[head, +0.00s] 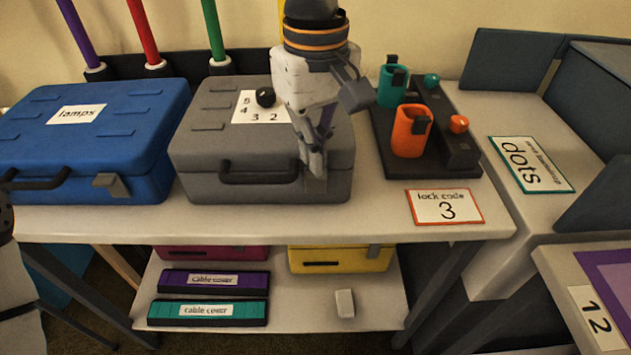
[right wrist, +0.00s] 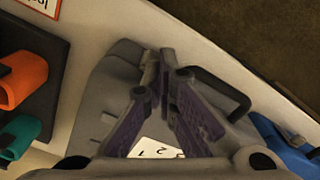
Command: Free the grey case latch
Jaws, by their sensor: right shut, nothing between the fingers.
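The grey case (head: 215,130) lies closed on the table, with a black handle (head: 258,172) on its front. On its lid is a number card (head: 245,107) with a black knob (head: 265,97). My right gripper (head: 315,168) points down at the case's front edge, right of the handle. Its fingers are shut and empty, and they cover the latch area; I cannot tell the latch from the fingertips. In the right wrist view the shut fingertips (right wrist: 157,62) are over the grey case's edge, beside the handle (right wrist: 226,92). My left gripper is out of view.
A blue case (head: 60,140) stands close on the left. On the right are a black stand with orange (head: 410,132) and teal (head: 390,88) holders and a lock code card reading 3 (head: 445,207). A lower shelf (head: 290,318) holds cable covers (head: 212,282) and a yellow case (head: 340,262).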

